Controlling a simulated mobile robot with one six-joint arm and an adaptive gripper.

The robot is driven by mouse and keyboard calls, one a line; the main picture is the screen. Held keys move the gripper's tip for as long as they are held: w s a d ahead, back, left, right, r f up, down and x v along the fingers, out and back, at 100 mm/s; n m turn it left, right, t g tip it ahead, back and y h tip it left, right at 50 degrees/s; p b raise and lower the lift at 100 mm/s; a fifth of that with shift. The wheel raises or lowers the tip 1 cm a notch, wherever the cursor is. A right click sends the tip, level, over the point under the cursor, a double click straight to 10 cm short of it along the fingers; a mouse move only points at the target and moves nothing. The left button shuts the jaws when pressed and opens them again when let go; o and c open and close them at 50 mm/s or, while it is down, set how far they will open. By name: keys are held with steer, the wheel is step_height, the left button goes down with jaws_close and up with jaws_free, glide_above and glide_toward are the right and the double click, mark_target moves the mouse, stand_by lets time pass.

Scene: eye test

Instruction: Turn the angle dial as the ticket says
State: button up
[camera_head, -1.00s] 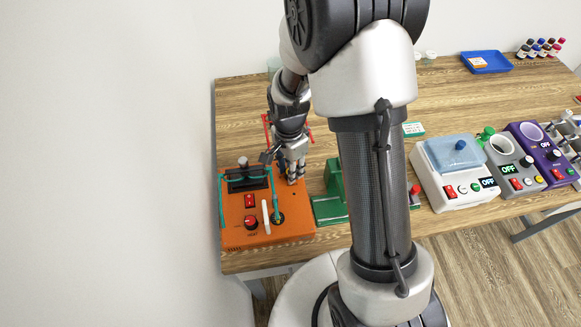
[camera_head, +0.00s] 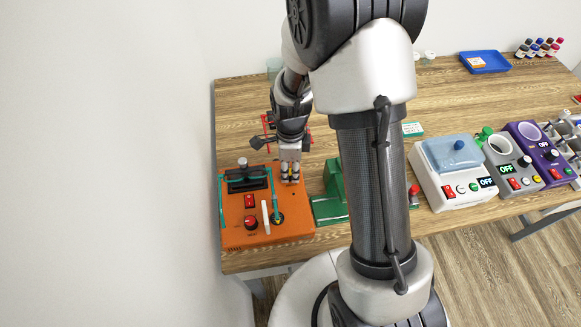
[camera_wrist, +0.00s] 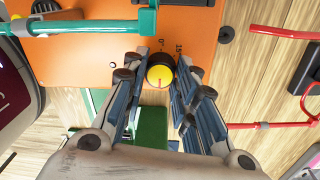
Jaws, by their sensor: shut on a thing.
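The angle dial (camera_wrist: 160,72) is a small round knob with a yellow top, a black rim and a thin pointer line. It sits near the edge of the orange machine (camera_head: 238,237), with small printed marks beside it in the wrist view. My gripper (camera_wrist: 160,75) has one finger on each side of the dial and is shut on it. In the head view my gripper (camera_head: 290,180) points down at the machine's back right corner, and the dial is mostly hidden there. A small green-and-white card (camera_head: 413,129) lies on the table; its text is too small to read.
The machine carries a red switch (camera_head: 250,201), a red knob (camera_head: 251,222), a white lever (camera_head: 265,217) and teal bars (camera_head: 275,197). A red frame (camera_wrist: 285,33) stands close to my gripper. A green device (camera_head: 333,180) is beside the machine. Several other devices stand right.

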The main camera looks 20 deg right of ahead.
stand_by(0.5)
steer(key=o, duration=1.1)
steer(key=shift+r, duration=0.1)
steer(key=r, duration=1.1)
steer(key=shift+w+d+r, duration=0.1)
steer(key=shift+w+r, duration=0.1)
steer(key=shift+r, duration=0.2)
